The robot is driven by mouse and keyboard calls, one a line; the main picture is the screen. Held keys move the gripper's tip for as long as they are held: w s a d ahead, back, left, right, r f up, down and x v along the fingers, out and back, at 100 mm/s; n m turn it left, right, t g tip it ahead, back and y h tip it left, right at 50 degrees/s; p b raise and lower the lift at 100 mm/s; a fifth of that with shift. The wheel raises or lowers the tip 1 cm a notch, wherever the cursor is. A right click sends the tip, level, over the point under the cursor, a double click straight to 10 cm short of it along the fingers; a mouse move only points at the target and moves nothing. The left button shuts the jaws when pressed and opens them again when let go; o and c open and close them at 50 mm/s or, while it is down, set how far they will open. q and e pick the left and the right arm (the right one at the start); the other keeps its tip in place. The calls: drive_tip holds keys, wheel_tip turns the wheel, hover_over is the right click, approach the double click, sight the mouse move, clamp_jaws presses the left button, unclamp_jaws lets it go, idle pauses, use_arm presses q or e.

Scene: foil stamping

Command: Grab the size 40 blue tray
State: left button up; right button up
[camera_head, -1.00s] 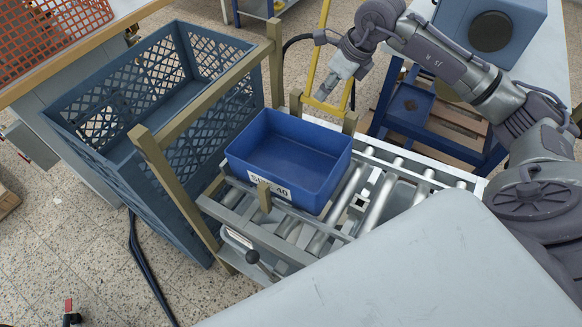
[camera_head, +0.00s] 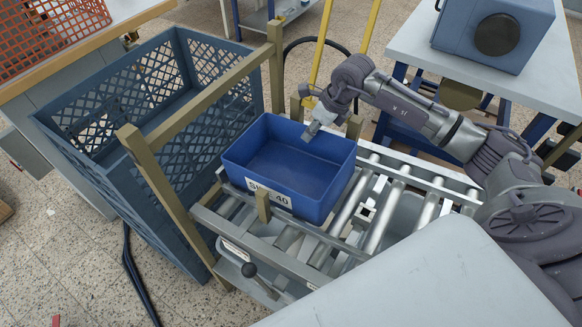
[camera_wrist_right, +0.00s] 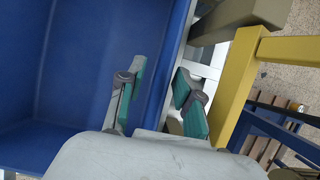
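The blue tray (camera_head: 330,190) sits empty on the roller conveyor, with a white label on its front reading a partly covered size ending in 40. My right gripper (camera_head: 313,130) is at its back rim, pointing down from the right. In the right wrist view, the tray (camera_wrist_right: 85,70) fills the left side. There my right gripper (camera_wrist_right: 159,80) is open, its green-padded fingers apart. One finger is on the tray's inner side and the other is outside the wall, with the rim between them. I cannot tell whether either finger touches the wall. My left gripper is not in view.
A large grey-blue mesh crate (camera_head: 110,180) stands left of the tray, behind a wooden rail (camera_head: 200,95). Wooden stops stand around the tray. Yellow posts (camera_head: 320,45) rise behind it. Free rollers (camera_head: 385,215) lie to its right. A blue machine (camera_head: 495,35) stands back right.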

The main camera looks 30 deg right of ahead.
drive_tip(key=x, duration=0.3)
drive_tip(key=p+x, duration=0.1)
drive_tip(key=x, duration=0.1)
drive_tip(key=shift+w+d, duration=0.2)
drive_tip(key=shift+d, duration=0.1)
clamp_jaws()
drive_tip(key=shift+r, duration=0.1)
